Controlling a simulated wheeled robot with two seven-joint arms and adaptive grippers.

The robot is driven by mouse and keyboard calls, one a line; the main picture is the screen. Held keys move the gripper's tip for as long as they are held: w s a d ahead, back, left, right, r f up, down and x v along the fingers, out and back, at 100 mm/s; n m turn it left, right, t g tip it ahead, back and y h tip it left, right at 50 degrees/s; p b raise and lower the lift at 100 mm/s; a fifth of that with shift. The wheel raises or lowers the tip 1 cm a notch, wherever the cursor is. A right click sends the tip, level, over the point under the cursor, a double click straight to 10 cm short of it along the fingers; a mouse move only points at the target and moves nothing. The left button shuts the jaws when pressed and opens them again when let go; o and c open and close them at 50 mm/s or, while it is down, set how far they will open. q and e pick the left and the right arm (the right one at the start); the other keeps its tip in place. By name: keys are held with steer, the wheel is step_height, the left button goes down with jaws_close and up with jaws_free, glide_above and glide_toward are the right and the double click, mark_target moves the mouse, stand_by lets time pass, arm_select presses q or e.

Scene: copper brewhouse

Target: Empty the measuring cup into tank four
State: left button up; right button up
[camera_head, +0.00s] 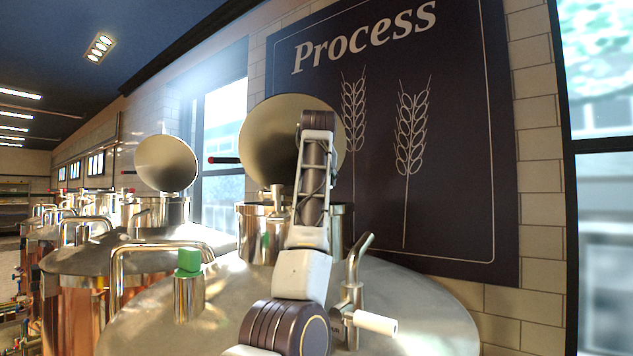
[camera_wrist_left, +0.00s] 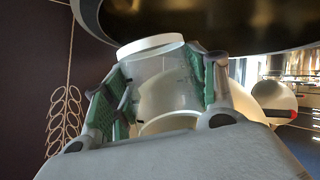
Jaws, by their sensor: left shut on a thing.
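In the left wrist view the measuring cup (camera_wrist_left: 165,85), a pale translucent vessel with a white rim, sits between the green-padded fingers of my left gripper (camera_wrist_left: 160,72), which is shut on it. Its contents cannot be made out. In the head view my left arm rises in front of an open steel tank neck (camera_head: 252,233) and its raised round lid (camera_head: 262,140). The arm hides the cup and fingers there. The lid's dark underside (camera_wrist_left: 215,18) is above the cup in the wrist view. No tank number is readable. My right gripper is not in view.
A second tank with a raised lid (camera_head: 166,163) stands farther left. On the near dome are a bent pipe (camera_head: 150,248), a post topped by a green block (camera_head: 188,260) and a valve with a white handle (camera_head: 375,323). A tiled wall with a dark sign (camera_head: 440,130) is behind.

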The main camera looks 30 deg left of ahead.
arm_select(q)
steer(key=shift+w+d+f+m+y+b, duration=0.1)
steer(key=shift+f+m+y+b, duration=0.3)
steer(key=shift+m+y, duration=0.15)
steer(key=shift+w+d+f+m+y+b, duration=0.1)
steer(key=shift+f+m+y+b, duration=0.3)
steer(key=shift+m+y, duration=0.15)
steer(key=shift+s+r, duration=0.1)
steer(key=shift+r, duration=0.05)
steer(key=shift+d+r, duration=0.1)
steer(key=shift+r, duration=0.05)
steer(key=shift+w+d+r+p, duration=0.2)
steer(key=shift+d+r+p, duration=0.15)
steer(key=shift+d+p, duration=0.25)
steer(key=shift+w+d+r+p, duration=0.15)
steer(key=shift+d+r+p, duration=0.2)
steer(key=shift+p, duration=0.3)
steer(key=d+r, duration=0.1)
steer(key=d, duration=0.1)
steer(key=w+d+r, duration=0.1)
steer(key=shift+d+r, duration=0.2)
steer(key=shift+d, duration=0.2)
steer(key=shift+s+f, duration=0.1)
